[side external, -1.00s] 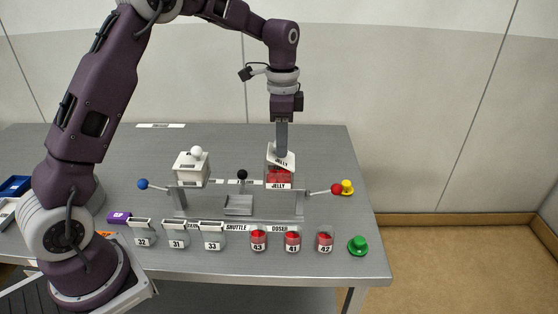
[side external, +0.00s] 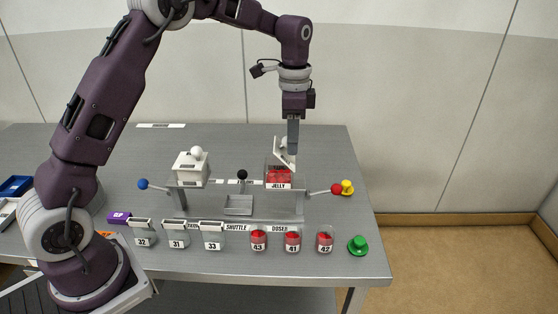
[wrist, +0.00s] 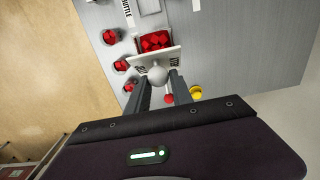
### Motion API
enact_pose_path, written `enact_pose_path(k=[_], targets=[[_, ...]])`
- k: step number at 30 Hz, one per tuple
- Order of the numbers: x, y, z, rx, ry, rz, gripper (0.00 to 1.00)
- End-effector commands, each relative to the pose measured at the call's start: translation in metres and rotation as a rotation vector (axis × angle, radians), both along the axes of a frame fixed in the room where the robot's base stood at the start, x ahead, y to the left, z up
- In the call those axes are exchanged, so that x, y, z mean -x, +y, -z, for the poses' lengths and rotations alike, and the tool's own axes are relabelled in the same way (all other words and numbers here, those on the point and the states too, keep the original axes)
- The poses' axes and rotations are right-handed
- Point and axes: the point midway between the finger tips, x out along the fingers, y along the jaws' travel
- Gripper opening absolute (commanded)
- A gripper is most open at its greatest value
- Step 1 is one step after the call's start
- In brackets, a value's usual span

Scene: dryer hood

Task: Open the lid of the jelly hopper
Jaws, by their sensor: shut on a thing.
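The jelly hopper (side external: 279,177) stands at the back right of the dosing rig, with red jelly showing inside and a JELLY label on its front. Its white lid (side external: 281,150) is tilted up steeply, and the hopper's opening shows below it. In the wrist view the lid (wrist: 166,58) stands at the edge of the red-filled hopper (wrist: 155,41). My gripper (side external: 292,148) is shut on the lid's round white knob. The knob (wrist: 157,75) shows between the two fingers in the wrist view (wrist: 159,86).
A closed white hopper (side external: 191,169) stands to the left. Levers with blue (side external: 143,184), black (side external: 242,174) and red (side external: 337,189) balls are on the rig. Several labelled jars line the front. Yellow (side external: 347,187) and green (side external: 358,245) buttons sit at the right.

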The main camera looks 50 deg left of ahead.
Motion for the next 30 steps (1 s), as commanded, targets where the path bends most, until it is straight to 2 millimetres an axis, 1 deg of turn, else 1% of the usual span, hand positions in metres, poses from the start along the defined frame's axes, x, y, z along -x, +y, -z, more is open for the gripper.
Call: enact_pose_path(k=[7, 15, 22, 30], targets=[[-0.009, -0.009, 0.001, 0.001, -0.002, 0.001, 0.14], [-0.01, -0.009, 0.001, 0.0, -0.001, 0.001, 0.14], [-0.018, -0.018, 0.003, 0.001, -0.002, 0.001, 0.13], [-0.018, -0.018, 0.003, -0.001, -0.001, 0.0, 0.12]])
